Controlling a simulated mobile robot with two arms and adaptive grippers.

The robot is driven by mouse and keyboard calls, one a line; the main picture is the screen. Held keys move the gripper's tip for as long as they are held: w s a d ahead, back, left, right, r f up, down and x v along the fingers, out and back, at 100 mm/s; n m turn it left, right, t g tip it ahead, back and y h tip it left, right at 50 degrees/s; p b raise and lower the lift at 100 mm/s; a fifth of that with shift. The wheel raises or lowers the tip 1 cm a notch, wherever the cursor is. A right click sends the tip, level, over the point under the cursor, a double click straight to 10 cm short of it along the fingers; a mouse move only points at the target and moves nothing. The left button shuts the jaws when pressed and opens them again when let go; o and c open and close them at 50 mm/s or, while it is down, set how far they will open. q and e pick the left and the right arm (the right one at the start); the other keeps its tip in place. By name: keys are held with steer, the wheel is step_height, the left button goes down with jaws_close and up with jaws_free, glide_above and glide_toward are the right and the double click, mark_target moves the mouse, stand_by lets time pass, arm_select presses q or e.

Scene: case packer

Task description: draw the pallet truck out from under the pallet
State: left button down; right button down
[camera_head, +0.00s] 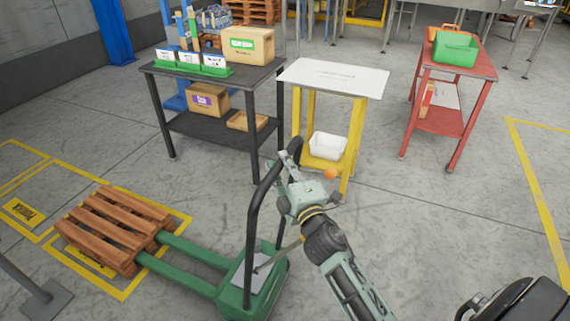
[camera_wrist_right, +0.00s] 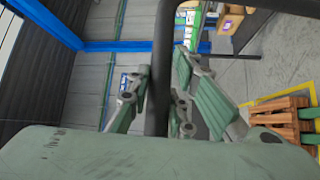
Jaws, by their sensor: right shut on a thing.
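The wooden pallet (camera_head: 115,225) lies empty on the floor at the left, inside a yellow marked rectangle. The green pallet truck (camera_head: 262,285) stands to its right. Long stretches of its two green forks (camera_head: 185,278) show bare between body and pallet; their far ends are hidden at the pallet. My right gripper (camera_head: 283,178) is shut on the truck's black loop handle (camera_head: 252,215), near its top. In the right wrist view the black handle bar (camera_wrist_right: 161,70) passes between the fingers (camera_wrist_right: 160,100), and the pallet (camera_wrist_right: 285,118) shows at the right. My left gripper is out of view.
A black table (camera_head: 165,72) with boxes and green bins, and a yellow stand (camera_head: 297,120) with a white top, stand behind the truck. A red cart (camera_head: 440,120) stands back right. A grey post base (camera_head: 45,300) is front left.

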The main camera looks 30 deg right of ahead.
steer(key=shift+w+r, duration=0.2)
steer(key=shift+r, duration=0.3)
steer(key=c, duration=1.7)
jaws_free()
steer(key=shift+c, duration=0.2)
steer(key=shift+o, duration=0.9)
steer(key=shift+s+f, duration=0.15)
steer(key=shift+f, duration=0.15)
steer(key=s+a+f, duration=0.1)
steer(key=s, duration=1)
steer(key=shift+s+a+f, duration=0.2)
steer(key=shift+s+f, duration=0.1)
steer(key=shift+s, duration=0.1)
